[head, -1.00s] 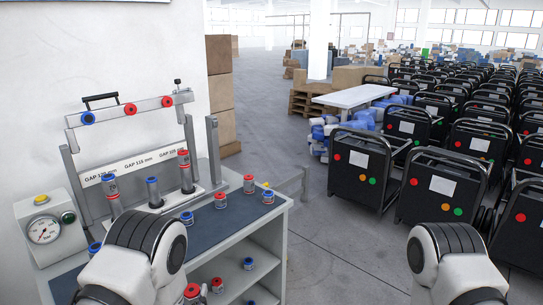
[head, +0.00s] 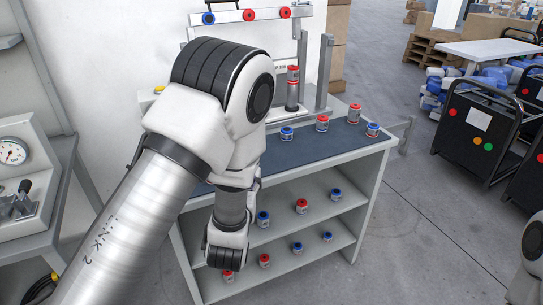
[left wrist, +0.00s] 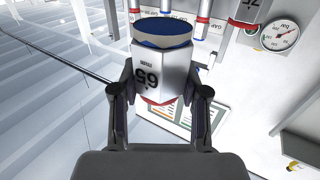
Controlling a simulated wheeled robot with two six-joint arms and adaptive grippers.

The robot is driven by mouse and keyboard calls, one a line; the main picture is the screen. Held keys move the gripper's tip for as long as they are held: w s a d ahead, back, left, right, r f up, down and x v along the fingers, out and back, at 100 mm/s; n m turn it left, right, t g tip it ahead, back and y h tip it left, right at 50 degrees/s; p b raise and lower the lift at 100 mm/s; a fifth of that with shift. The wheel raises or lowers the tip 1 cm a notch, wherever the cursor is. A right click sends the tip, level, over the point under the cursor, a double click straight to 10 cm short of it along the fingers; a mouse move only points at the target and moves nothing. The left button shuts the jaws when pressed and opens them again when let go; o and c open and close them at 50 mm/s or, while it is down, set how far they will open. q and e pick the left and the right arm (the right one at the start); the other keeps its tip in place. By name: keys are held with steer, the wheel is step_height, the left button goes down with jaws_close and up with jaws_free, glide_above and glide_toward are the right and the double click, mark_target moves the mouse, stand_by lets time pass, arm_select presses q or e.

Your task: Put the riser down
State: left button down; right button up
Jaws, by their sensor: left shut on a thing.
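My left gripper (left wrist: 160,84) is shut on a riser (left wrist: 158,68) in the left wrist view. The riser is a grey, faceted block with a blue top, a red band below and an upside-down "65 mm" mark. In the head view my left arm crosses the picture and hides the gripper and the held riser. A tall, red-topped riser (head: 292,92) stands upright in the gap fixture (head: 327,70). On the dark mat (head: 262,154) stand blue-topped (head: 287,133), red-topped (head: 322,123) and another blue-topped riser (head: 373,130). My right gripper is out of view.
The shelf unit (head: 372,190) has several small risers on its lower shelves, such as a red-topped one (head: 301,205). A bench with a gauge (head: 12,152) stands at the left. Black carts (head: 482,135) stand at the right. The floor (head: 420,230) between is clear.

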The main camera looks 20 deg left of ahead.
arm_select(q)
steer(key=x, duration=0.4)
steer(key=a+p+x, duration=0.1)
steer(key=x, duration=0.4)
steer(key=a+f+x, duration=0.1)
steer(key=x, duration=0.4)
steer(key=shift+s+a+f+p, duration=0.15)
steer(key=shift+a+p, duration=0.05)
steer(key=shift+p, duration=0.2)
steer(key=shift+w+a+f, duration=0.1)
steer(key=shift+w+f, duration=0.1)
steer(key=shift+w, duration=0.05)
step_height(320, 180, down, 3)
steer(key=shift+f, duration=0.3)
steer(key=c, duration=0.6)
jaws_free()
